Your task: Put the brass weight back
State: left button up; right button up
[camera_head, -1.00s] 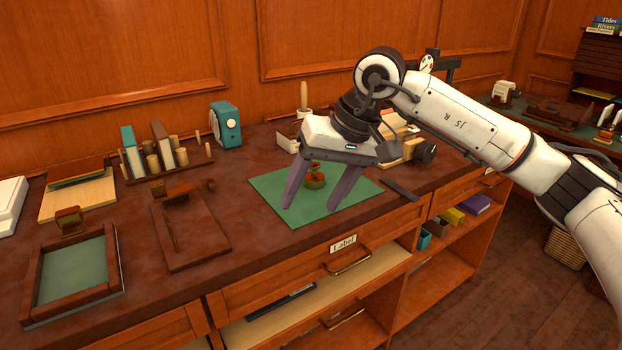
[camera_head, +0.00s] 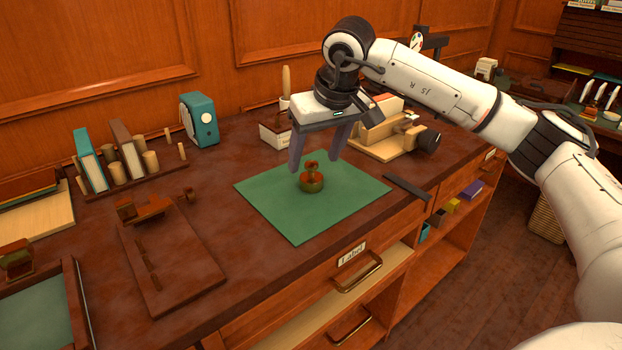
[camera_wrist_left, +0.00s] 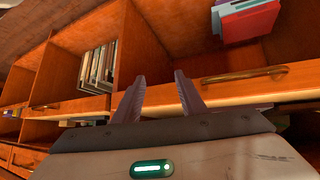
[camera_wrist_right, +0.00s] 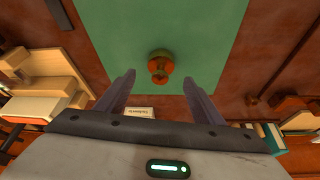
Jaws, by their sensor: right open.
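The brass weight (camera_head: 312,185), a small round body with a knob on top, stands upright on the green mat (camera_head: 270,205) on the counter. It also shows in the right wrist view (camera_wrist_right: 160,68), beyond the fingertips, with green mat around it. My right gripper (camera_head: 313,167) is open and empty, just behind and above the weight. Its two fingers are apart and I see no contact with the weight. My left gripper (camera_wrist_left: 158,76) shows only in the left wrist view, with its fingers apart and nothing between them, facing shelves below a counter.
A wooden device (camera_head: 385,138) stands right of the mat, and a dark flat strip (camera_head: 407,187) lies by its right corner. A brown board (camera_head: 170,255), a book rack (camera_head: 130,175) and a teal box (camera_head: 200,119) are to the left. The mat around the weight is clear.

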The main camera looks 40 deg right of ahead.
aim_at(312, 162)
jog(key=x, duration=0.4)
jog(key=shift+w, duration=0.1)
jog(key=shift+r, duration=0.1)
grip_shut()
